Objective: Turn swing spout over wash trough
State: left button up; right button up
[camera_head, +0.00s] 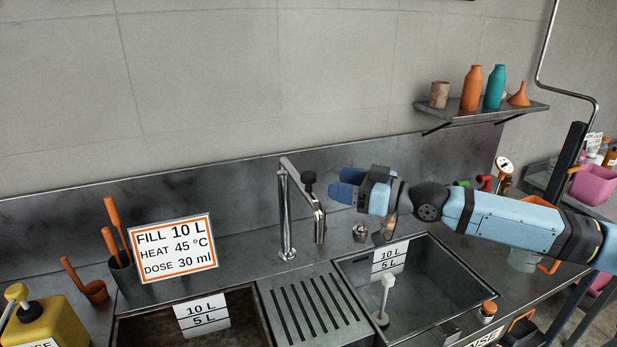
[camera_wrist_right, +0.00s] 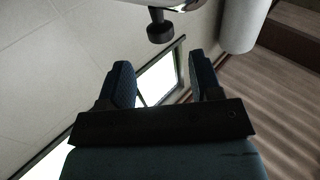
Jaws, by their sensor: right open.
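The chrome swing spout (camera_head: 303,182) stands on a post (camera_head: 285,215) behind the drainboard. Its arm angles toward the front right and its end hangs down left of the right-hand basin (camera_head: 455,275). A black knob (camera_head: 308,184) sits on top of the spout arm. The left-hand basin (camera_head: 245,318) is partly cut off below. My right gripper (camera_head: 343,184) is just right of the knob, apart from it, with fingers pointing left. In the right wrist view the fingers are open and empty (camera_wrist_right: 163,82), with the knob (camera_wrist_right: 159,27) beyond them. My left gripper is not in view.
A ribbed drainboard (camera_head: 315,310) lies between the basins. A white-handled plunger-like tool (camera_head: 384,300) stands in the right basin. A fill sign (camera_head: 173,248) and a holder with orange handles (camera_head: 122,270) are at left. A shelf with bottles (camera_head: 490,112) hangs behind my right arm.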

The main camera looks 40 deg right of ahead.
aim_at(308, 174)
jog(key=p+x, duration=0.1)
jog(key=x, duration=0.5)
jog(key=shift+w+a+r+p, duration=0.15)
jog(key=shift+w+p, duration=0.05)
jog(key=shift+p, duration=0.1)
jog(key=shift+w+a, duration=0.4)
jog(key=shift+w, duration=0.15)
grip_shut()
